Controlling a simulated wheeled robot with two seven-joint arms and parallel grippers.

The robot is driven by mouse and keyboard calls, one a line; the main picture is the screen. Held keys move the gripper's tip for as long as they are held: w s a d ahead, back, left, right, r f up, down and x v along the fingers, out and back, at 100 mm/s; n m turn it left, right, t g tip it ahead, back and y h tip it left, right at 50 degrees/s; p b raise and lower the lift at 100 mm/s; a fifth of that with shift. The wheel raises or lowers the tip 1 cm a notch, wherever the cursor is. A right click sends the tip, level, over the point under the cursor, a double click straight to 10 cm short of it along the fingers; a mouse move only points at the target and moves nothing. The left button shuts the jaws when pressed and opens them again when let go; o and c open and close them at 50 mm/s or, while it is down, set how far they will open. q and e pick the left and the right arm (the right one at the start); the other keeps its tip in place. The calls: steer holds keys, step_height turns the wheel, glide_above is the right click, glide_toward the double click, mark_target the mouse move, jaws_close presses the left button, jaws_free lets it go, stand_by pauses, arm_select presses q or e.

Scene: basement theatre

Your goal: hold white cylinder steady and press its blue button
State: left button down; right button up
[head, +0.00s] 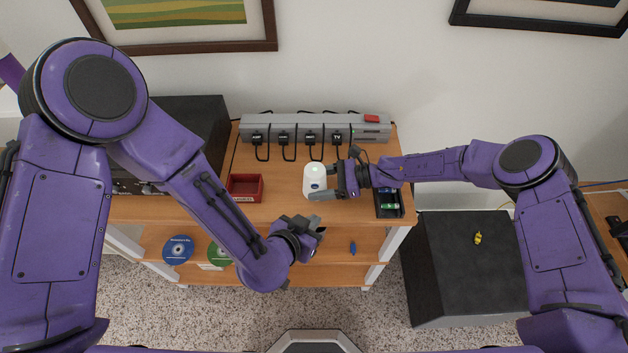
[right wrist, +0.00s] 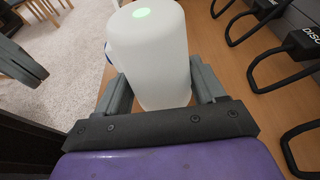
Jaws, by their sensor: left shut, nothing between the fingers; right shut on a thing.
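The white cylinder (head: 314,176) stands upright on the wooden shelf top, with a green light on its top. Its round blue button (head: 315,186) faces the front. My right gripper (head: 322,182) comes from the right and is shut on the cylinder. The right wrist view shows the cylinder (right wrist: 152,62) between my two grey fingers, with a sliver of blue at its left edge. My left gripper (head: 317,225) is shut and empty, in front of and below the cylinder, apart from it.
A grey power strip (head: 230,127) with several black labelled plugs lies behind the cylinder. A red box (head: 245,188) stands to its left and a black tray (head: 389,211) with small items to its right. Discs (head: 178,250) lie on a lower shelf. A black speaker-like box (head: 465,265) stands at right.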

steer(key=o, duration=1.2)
steer(key=shift+o, duration=0.2)
